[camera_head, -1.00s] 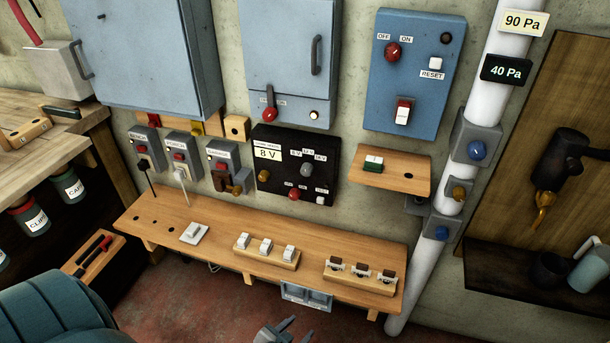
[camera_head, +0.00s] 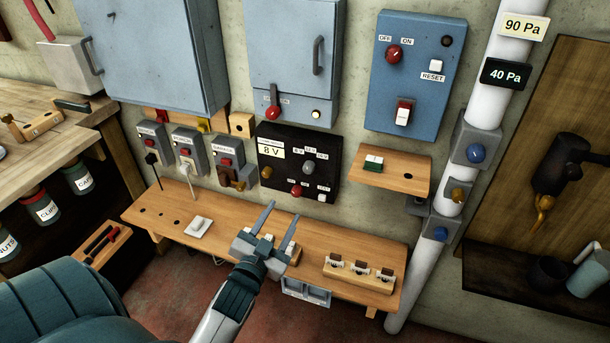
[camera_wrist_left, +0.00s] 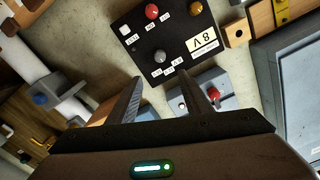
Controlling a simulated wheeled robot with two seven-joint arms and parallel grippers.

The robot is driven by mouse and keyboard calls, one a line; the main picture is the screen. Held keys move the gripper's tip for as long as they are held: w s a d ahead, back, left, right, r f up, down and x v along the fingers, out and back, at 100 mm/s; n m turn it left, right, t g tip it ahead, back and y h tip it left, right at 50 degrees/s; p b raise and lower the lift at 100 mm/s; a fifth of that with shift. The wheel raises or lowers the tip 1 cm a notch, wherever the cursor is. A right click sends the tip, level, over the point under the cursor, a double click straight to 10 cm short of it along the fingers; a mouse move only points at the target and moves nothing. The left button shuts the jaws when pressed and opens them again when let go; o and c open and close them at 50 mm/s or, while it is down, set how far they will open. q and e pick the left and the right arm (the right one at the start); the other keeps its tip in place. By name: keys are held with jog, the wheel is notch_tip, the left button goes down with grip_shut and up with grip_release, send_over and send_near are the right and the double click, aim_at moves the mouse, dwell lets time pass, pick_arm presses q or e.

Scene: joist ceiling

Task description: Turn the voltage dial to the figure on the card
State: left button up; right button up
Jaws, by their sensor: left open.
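The black panel (camera_head: 326,183) is on the wall above the wooden shelf. Its white card (camera_head: 271,150) reads 8 V. A grey dial (camera_head: 308,168) sits right of the card, with small voltage labels above it that are too small to read surely. The panel also has a red knob (camera_head: 296,191) and a yellow-brown knob (camera_head: 267,172). My left gripper (camera_head: 279,223) is open and empty, in front of the shelf and below the panel. In the left wrist view the panel appears upside down, with the grey dial (camera_wrist_left: 160,56) beyond the open fingers (camera_wrist_left: 172,93), apart from them.
A small wooden ledge (camera_head: 398,178) juts out right of the panel. A white pipe (camera_head: 485,106) with valves stands farther right.

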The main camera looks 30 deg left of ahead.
pick_arm(q)
jog(key=p, duration=0.1)
send_near(307, 171)
jog(key=p+x, duration=0.1)
jog(key=x, duration=0.5)
jog(key=shift+w, duration=0.2)
jog(key=shift+x, duration=0.8)
pick_arm(e)
jog(key=shift+g+h, duration=0.3)
jog(key=shift+g, duration=0.4)
jog(key=s, duration=0.1)
jog(key=s+d+f, duration=0.1)
jog(key=s, duration=0.1)
jog(key=s+d+f, duration=0.1)
jog(key=s, duration=0.1)
jog(key=shift+s, duration=0.1)
pick_arm(q)
jog(key=c, duration=1.1)
pick_arm(e)
jog(key=shift+a+r, duration=0.1)
jog(key=shift+a, duration=0.1)
